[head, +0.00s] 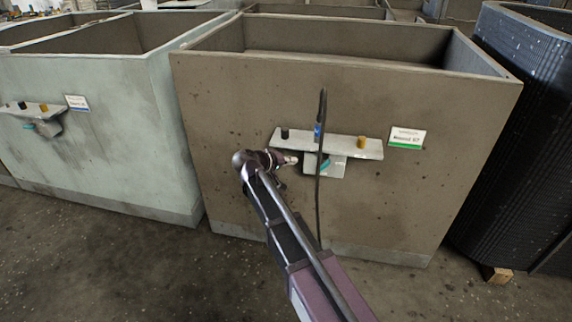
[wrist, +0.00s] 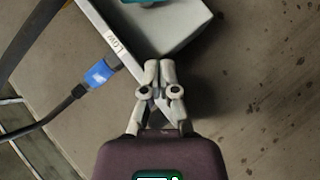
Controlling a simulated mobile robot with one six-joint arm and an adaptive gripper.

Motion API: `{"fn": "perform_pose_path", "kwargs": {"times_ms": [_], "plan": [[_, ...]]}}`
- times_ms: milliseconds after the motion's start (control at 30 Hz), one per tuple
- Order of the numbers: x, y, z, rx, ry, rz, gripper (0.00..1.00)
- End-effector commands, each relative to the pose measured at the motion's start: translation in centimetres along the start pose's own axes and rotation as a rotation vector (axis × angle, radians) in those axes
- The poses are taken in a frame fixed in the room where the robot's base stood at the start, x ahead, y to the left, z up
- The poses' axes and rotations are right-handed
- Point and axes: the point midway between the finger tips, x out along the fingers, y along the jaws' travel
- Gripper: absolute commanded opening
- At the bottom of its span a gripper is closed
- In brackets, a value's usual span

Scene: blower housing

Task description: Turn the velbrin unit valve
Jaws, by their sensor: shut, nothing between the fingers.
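A grey bracket (head: 372,150) with a pale box (head: 337,169) under it is mounted on the front of the brown tank. A teal handle (head: 325,164) shows at the box; I take it as the valve. In the wrist view a teal part (wrist: 149,3) is cut off by the top edge, on the pale box (wrist: 178,30). My gripper (head: 295,160) is left of the handle, close to the box. In the wrist view my gripper (wrist: 159,66) is shut and empty, its tips near the box's lower edge. I cannot tell whether they touch it.
A white label (head: 407,138) with a green stripe is right of the bracket; its text is unreadable. A black cable (head: 323,105) with a blue connector (wrist: 98,74) hangs past the bracket. A pale green tank (head: 100,130) with a similar valve (head: 45,128) stands left.

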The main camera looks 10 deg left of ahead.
Motion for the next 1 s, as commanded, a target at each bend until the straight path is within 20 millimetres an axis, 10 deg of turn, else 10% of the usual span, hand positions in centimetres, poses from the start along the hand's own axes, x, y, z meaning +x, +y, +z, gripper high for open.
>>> {"fn": "perform_pose_path", "kwargs": {"times_ms": [400, 1000], "plan": [[6.7, -0.3, 0.1, 0.0, -0.001, 0.0, 0.0], [9.0, 0.0, 2.8, 0.0, 0.001, -0.001, 0.0]]}}
